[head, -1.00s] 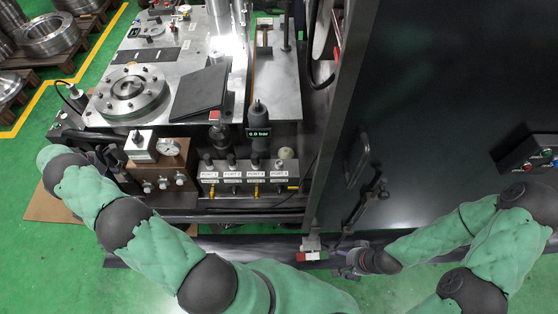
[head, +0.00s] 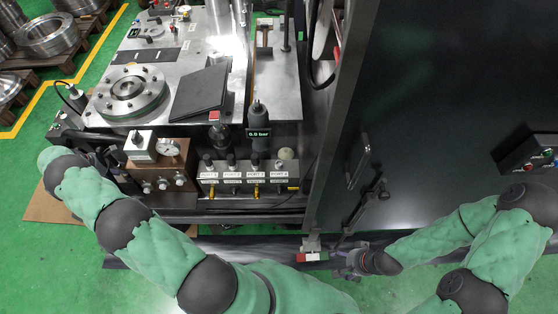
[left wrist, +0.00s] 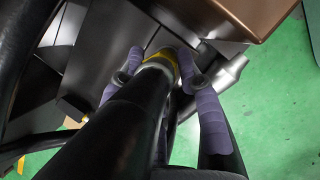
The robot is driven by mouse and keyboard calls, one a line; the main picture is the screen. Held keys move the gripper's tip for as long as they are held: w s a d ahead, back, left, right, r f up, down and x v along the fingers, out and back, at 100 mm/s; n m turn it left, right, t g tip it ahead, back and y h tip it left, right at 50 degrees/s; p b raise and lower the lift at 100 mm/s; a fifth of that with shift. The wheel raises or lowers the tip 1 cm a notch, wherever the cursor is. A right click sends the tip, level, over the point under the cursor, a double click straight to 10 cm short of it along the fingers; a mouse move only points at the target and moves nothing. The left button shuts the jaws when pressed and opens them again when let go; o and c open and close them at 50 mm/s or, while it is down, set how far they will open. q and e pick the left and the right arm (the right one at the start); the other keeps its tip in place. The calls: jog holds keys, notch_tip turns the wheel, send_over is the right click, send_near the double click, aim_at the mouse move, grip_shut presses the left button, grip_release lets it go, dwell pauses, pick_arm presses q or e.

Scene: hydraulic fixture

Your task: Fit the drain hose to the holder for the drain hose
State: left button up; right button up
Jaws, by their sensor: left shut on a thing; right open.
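My left gripper (left wrist: 158,72) is shut on the drain hose (left wrist: 130,125), a thick black tube with a yellow band (left wrist: 163,62) near its far end. The hose lies between the two purple-grey padded fingers in the left wrist view. In the head view this gripper (head: 112,165) is small, dark and partly hidden beside the brown block. The hose's far end is close to dark metal plates; I cannot tell whether it touches them. I cannot make out the holder for certain. My right gripper (head: 346,264) is open at the lower middle, by a red and white piece (head: 311,257).
The brown block (head: 172,155) with a gauge and the port manifold (head: 250,178) stand right of my left gripper. It also shows in the left wrist view, the brown block (left wrist: 235,12), close above the fingers. A large dark cabinet (head: 440,90) fills the right. Green floor is free at lower left.

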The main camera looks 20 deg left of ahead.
pick_arm(q)
jog(key=o, duration=1.2)
jog(key=shift+f, duration=0.1)
jog(key=v, duration=1.2)
jog(key=shift+s, duration=0.1)
